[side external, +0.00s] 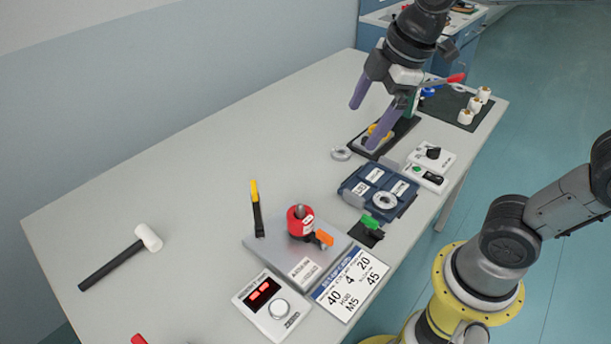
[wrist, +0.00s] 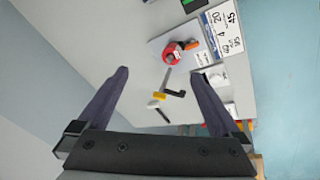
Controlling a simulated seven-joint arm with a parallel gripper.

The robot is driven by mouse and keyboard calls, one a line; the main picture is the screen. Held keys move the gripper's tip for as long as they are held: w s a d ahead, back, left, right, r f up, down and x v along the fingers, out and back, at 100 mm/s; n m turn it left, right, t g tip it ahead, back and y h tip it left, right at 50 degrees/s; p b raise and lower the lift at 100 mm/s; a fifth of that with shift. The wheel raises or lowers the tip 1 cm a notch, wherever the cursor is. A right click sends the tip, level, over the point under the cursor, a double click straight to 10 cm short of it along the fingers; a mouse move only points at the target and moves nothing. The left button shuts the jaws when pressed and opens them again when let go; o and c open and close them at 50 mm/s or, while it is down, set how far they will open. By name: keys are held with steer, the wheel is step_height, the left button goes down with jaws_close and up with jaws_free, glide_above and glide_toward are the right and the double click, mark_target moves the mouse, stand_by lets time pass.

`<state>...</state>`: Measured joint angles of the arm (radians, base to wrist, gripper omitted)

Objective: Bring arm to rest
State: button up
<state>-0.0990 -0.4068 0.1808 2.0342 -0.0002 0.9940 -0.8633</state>
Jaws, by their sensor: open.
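My gripper (side external: 363,127) is at the far end of the table in the side view, pointing down, its two purple fingers spread apart with nothing between them. One finger overlaps a dark station with a yellow part (side external: 378,131); I cannot tell whether they touch. In the wrist view my gripper (wrist: 160,74) also shows wide open and empty. The red round device (side external: 300,220) stands on a grey plate (side external: 262,243), well away from my gripper; it also shows in the wrist view (wrist: 172,54).
A blue box (side external: 362,190) with a metal ring, a white switch box (side external: 433,157) and a dark mat (side external: 448,106) with white spools line the right edge. A metal ring (side external: 341,154) lies near my gripper. A mallet (side external: 150,237) lies at left. The table's far left is clear.

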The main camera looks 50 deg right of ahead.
steer(key=s+d+f+m+t, duration=0.1)
steer(key=s+m, duration=0.4)
steer(key=s+d+f+m, duration=0.1)
steer(key=s+f+m, duration=0.1)
steer(key=s+m, duration=0.4)
steer(key=shift+d+f+t, duration=0.3)
steer(key=shift+d+t, duration=0.05)
steer(key=shift+t, duration=0.05)
